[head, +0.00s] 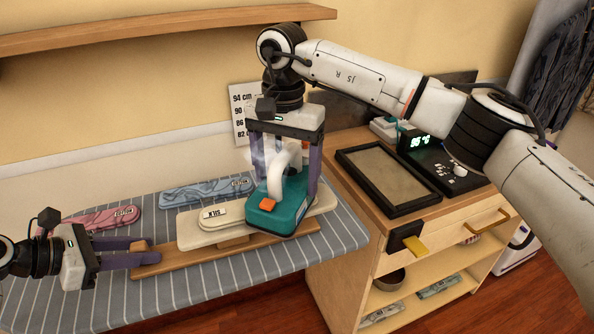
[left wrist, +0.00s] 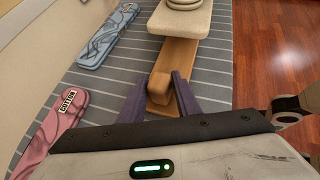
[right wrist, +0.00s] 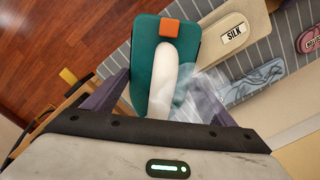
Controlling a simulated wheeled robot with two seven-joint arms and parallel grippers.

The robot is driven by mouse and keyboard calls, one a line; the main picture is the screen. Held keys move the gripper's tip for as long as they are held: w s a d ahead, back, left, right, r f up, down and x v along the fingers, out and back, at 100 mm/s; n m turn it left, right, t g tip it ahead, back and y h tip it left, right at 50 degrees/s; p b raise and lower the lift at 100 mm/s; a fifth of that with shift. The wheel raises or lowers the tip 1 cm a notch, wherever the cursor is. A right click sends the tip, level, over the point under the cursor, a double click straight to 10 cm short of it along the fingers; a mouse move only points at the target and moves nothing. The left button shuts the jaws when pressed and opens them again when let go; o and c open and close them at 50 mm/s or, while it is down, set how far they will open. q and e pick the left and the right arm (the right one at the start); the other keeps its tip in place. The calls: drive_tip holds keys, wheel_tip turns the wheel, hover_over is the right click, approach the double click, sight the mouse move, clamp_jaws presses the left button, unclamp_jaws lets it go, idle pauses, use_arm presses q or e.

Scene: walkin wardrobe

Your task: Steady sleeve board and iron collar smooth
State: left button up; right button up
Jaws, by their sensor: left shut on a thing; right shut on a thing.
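My left gripper (head: 150,252) is shut on the wooden end block (left wrist: 160,88) of that base. My right gripper (head: 284,180) is shut on the white handle (head: 283,172) of the teal iron (head: 275,214), which has an orange button. The iron is over the right part of the padded top, with steam beside its handle. A cream layer lies under the iron; I cannot tell whether it is the collar.
A wooden cabinet at right carries a dark-framed tray (head: 385,180) and a control unit (head: 440,165) with a green display. A wall shelf (head: 160,32) hangs above.

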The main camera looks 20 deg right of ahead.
use_arm(q)
drive_tip(key=shift+r, duration=0.15)
use_arm(e)
drive_tip(key=shift+w+a, duration=0.15)
drive_tip(key=shift+a, duration=5.15)
wheel_tip(320, 180, up, 8)
drive_tip(key=shift+d+r, duration=0.15)
drive_tip(key=shift+r, duration=0.05)
use_arm(q)
drive_tip(key=o, duration=1.1)
drive_tip(key=shift+o, duration=0.2)
drive_tip(key=shift+a, duration=0.1)
drive_tip(key=v, duration=1.1)
drive_tip(key=shift+a, duration=0.3)
